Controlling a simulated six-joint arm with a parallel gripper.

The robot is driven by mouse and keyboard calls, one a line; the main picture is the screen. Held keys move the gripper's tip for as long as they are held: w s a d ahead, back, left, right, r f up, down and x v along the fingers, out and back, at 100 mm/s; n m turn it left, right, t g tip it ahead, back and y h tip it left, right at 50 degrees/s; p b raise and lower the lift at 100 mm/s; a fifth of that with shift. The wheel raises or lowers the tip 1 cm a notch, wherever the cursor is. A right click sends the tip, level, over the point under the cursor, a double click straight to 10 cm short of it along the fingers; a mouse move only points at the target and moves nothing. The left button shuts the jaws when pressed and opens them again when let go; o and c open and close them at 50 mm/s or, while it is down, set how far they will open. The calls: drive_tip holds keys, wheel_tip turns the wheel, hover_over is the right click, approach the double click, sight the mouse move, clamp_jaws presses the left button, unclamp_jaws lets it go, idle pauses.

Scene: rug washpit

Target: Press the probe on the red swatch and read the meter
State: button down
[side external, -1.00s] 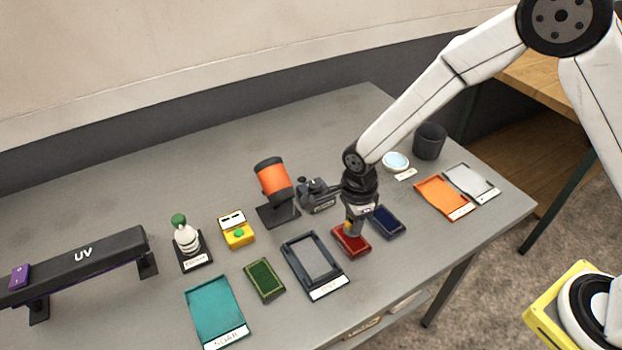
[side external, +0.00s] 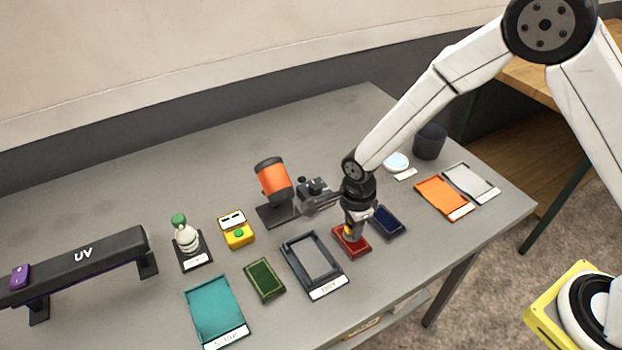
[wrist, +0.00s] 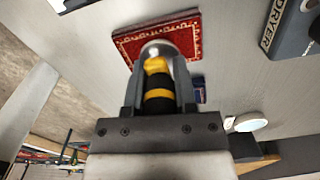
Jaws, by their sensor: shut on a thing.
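My gripper (side external: 355,222) is shut on a probe and points down over the red swatch (side external: 362,248). In the wrist view the probe (wrist: 159,92) has yellow and black bands and a rounded metal end. The metal end overlaps the patterned red swatch (wrist: 192,33); I cannot tell whether it touches. My gripper's fingers (wrist: 160,90) stand on both sides of the probe. A small yellow box (side external: 238,240) with a green button and a pale display, probably the meter, stands left of centre in the side view; its reading is too small to make out.
A blue swatch (side external: 390,222) lies just right of the red one, and a dark frame tray (side external: 330,278) just left. A dark device (side external: 318,190) and an orange roll on a stand (side external: 272,180) are behind. Orange (side external: 440,196) and grey trays lie right. The back left is clear.

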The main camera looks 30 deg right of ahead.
drive_tip(key=shift+f, duration=0.5)
idle(1.3)
drive_tip(key=shift+r, duration=0.1)
drive_tip(key=shift+r, duration=3.4)
